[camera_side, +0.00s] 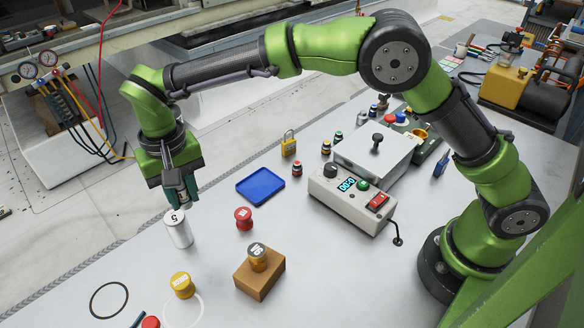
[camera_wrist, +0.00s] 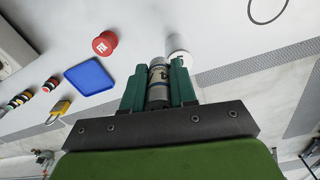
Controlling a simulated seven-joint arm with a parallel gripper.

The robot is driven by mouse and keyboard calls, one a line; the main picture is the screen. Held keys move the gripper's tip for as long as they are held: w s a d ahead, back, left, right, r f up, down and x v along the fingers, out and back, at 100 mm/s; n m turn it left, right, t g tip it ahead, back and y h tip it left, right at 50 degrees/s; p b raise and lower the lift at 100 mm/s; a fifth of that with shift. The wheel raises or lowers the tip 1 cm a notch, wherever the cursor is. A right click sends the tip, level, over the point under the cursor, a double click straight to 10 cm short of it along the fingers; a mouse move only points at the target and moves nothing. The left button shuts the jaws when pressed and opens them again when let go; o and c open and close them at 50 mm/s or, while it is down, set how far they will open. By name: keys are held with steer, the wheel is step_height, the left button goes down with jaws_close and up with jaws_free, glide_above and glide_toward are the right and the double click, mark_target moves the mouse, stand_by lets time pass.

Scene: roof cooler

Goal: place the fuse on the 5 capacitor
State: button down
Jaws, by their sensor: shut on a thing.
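My gripper (camera_side: 181,190) points down, just above the white cylindrical capacitor marked 5 (camera_side: 179,232), which stands upright on the table. In the wrist view, my gripper (camera_wrist: 158,76) is shut on the fuse (camera_wrist: 157,88), a small cylinder with grey ends and a pale printed label. The fuse lies between the two green fingers. In the side view the fingers mostly hide it. The white capacitor (camera_wrist: 179,52) shows partly beyond the fingertips in the wrist view, the rest hidden by a finger. I cannot tell whether the fuse touches the capacitor's top.
A red knob (camera_side: 244,218) and a blue tray (camera_side: 261,186) stand right of the capacitor. A brown block (camera_side: 259,276) carries a capped cylinder (camera_side: 258,256). A yellow-topped part (camera_side: 182,285) stands in front. A control box (camera_side: 350,198) and a padlock (camera_side: 289,145) are farther right.

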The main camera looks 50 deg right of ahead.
mark_target(174, 217)
steer(key=shift+w+a+f, duration=0.15)
steer(key=shift+w+a, duration=0.4)
steer(key=shift+w, duration=0.2)
steer(key=shift+w+a+f, duration=0.1)
steer(key=shift+w+a, duration=0.45)
steer(key=shift+w, duration=0.15)
steer(key=shift+f, duration=1.65)
steer(key=shift+f, duration=0.15)
steer(key=c, duration=0.9)
jaws_free()
